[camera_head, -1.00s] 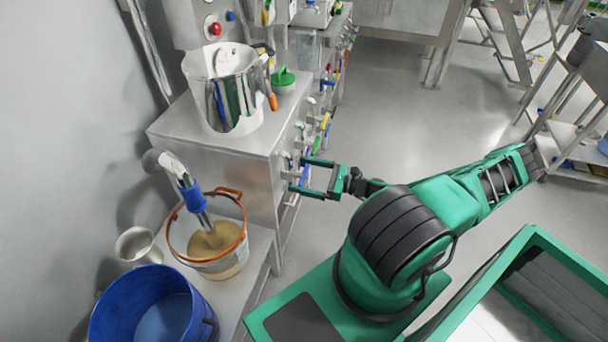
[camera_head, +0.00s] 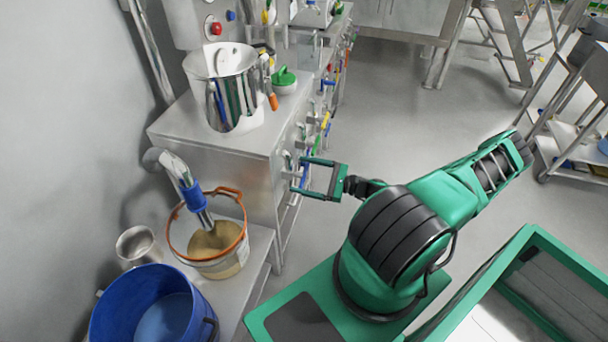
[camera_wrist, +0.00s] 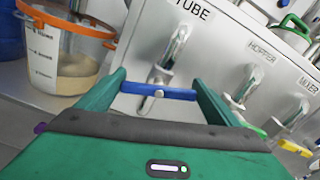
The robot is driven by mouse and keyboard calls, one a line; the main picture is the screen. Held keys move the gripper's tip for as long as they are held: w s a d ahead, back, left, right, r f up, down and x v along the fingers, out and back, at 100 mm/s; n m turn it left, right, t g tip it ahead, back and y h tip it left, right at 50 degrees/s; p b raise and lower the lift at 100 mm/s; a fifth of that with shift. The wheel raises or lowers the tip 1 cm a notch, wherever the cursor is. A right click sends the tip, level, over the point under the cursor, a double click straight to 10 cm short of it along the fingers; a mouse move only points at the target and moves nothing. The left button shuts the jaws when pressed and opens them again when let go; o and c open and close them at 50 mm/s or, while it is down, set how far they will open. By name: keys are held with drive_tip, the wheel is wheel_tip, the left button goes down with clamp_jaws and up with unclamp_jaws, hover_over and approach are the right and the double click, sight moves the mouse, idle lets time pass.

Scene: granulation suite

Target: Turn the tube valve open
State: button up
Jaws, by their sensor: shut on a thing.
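The tube valve has a blue lever handle (camera_wrist: 158,90) below the TUBE label (camera_wrist: 190,11) on the steel cabinet. In the wrist view the handle lies crosswise, spanning the gap between my fingers, with its pivot bolt near the middle. It also shows in the head view (camera_head: 304,176). My gripper (camera_wrist: 160,88) is shut on the blue handle, with one finger at each end of it. In the head view my gripper (camera_head: 317,178) reaches the cabinet front from the right. The valve's metal body (camera_wrist: 160,76) is just behind the handle.
The HOPPER valve (camera_wrist: 243,84) and MIXER valve (camera_wrist: 297,110) sit to the right in the wrist view. An orange-rimmed bucket (camera_head: 230,262) and a blue bucket (camera_head: 200,312) stand on the low bench at left. Open floor (camera_head: 400,110) lies right of the cabinet.

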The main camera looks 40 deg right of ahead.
drive_tip(key=n, duration=0.3)
drive_tip(key=shift+n, duration=0.4)
drive_tip(key=n, duration=0.3)
drive_tip(key=shift+f+n, duration=0.15)
drive_tip(key=shift+n, duration=0.15)
drive_tip(key=n, duration=0.3)
drive_tip(key=shift+a+f+n, duration=0.1)
drive_tip(key=shift+n, duration=0.2)
drive_tip(key=shift+f+n, duration=0.1)
drive_tip(key=shift+n, duration=1.5)
drive_tip(key=shift+s+n, duration=0.1)
drive_tip(key=shift+n, duration=0.2)
drive_tip(key=shift+f, duration=0.1)
drive_tip(key=o, duration=0.9)
drive_tip(key=shift+a, duration=0.1)
drive_tip(key=shift+o, duration=0.2)
drive_tip(key=v, duration=1)
drive_tip(key=shift+s+d, duration=0.3)
